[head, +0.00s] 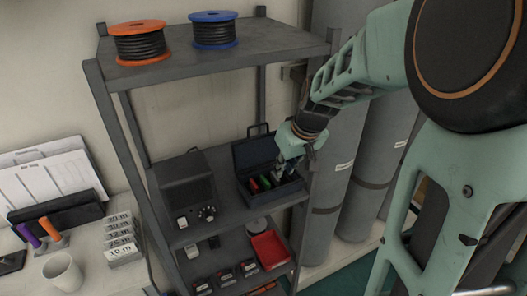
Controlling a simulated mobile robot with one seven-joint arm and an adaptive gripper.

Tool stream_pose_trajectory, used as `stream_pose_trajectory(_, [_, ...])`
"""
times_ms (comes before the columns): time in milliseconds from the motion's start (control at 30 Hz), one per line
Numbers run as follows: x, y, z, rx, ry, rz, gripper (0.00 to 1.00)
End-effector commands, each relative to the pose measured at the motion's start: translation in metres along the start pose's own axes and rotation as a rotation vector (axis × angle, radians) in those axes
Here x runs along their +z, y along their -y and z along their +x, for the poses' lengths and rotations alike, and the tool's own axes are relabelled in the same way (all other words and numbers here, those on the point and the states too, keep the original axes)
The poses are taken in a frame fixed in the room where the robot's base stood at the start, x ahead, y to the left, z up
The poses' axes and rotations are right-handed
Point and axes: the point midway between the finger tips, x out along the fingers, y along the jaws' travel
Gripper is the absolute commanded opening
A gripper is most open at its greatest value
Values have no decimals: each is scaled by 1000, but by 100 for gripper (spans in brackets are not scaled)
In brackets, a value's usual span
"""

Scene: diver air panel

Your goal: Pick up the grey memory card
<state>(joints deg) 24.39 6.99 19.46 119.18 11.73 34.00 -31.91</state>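An open dark blue case (243,160) stands on the middle shelf with its lid raised at the back. I cannot make out a grey memory card; the right part of the case is partly covered by my gripper. My gripper (280,176) points down into the right side of the case, just right of the red item. Its fingertips are small and dark here, and I cannot tell whether they are open or shut on something.
A dark box with knobs (188,190) stands left of the case. A red tray (269,250) is on the shelf below. Cable spools, orange (138,42) and blue (213,30), sit on top. Grey cylinders (335,180) stand right of the shelf posts. A mug (62,273) is at lower left.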

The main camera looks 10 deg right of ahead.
Motion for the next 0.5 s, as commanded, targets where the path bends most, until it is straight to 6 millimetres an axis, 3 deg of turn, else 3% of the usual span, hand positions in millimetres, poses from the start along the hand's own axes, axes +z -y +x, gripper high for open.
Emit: stream_pose_trajectory(500, [-2, 2, 49, -3, 4, -3, 16])
